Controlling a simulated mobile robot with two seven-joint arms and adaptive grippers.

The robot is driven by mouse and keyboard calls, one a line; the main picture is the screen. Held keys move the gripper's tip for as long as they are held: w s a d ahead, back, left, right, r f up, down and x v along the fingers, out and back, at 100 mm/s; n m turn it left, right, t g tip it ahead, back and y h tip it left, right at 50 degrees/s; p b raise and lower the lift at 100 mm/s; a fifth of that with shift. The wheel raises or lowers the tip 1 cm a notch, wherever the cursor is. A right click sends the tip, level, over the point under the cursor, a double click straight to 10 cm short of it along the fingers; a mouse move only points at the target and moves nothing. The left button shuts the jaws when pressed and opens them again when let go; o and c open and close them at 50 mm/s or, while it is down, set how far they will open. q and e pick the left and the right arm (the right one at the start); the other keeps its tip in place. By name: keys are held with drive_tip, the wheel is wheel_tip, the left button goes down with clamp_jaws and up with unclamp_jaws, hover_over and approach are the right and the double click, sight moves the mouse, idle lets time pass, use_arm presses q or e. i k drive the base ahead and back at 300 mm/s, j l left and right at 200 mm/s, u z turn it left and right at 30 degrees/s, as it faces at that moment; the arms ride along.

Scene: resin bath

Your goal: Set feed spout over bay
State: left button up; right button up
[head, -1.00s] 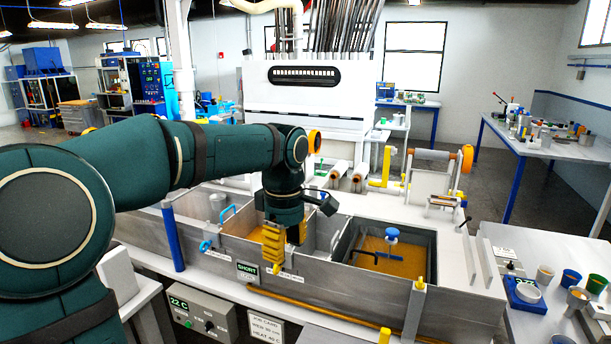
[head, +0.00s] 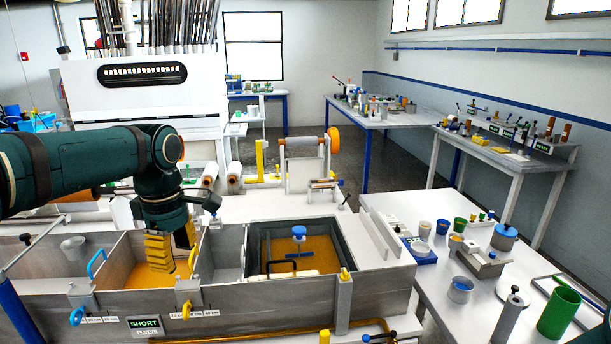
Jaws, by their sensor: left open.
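The long grey bath (head: 250,297) is split into bays. One bay holds amber resin (head: 148,276); a dark-rimmed bay at right holds amber liquid (head: 318,249) and a blue-knobbed tool (head: 299,234). My left gripper (head: 172,262), with yellow fingers, is open over the middle amber bay, pointing down. I see nothing held between its fingers. Blue-handled (head: 82,299) and yellow-handled (head: 187,295) fittings sit on the front wall, to the left and right of that bay. I cannot tell which part is the feed spout. My right gripper is out of view.
A grey cup (head: 74,247) stands in the left bay. A green-lettered SHORT sign (head: 145,326) is on the front wall. A white side table (head: 427,275) at right carries cups and a green can (head: 559,312). Rollers (head: 307,158) stand behind the bath.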

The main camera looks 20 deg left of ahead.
sight(25, 237)
drive_tip(key=j+z, duration=0.1)
drive_tip(key=j, duration=1.55)
drive_tip(key=k+j, duration=0.1)
drive_tip(key=j, duration=1.55)
drive_tip(key=i+z, duration=0.05)
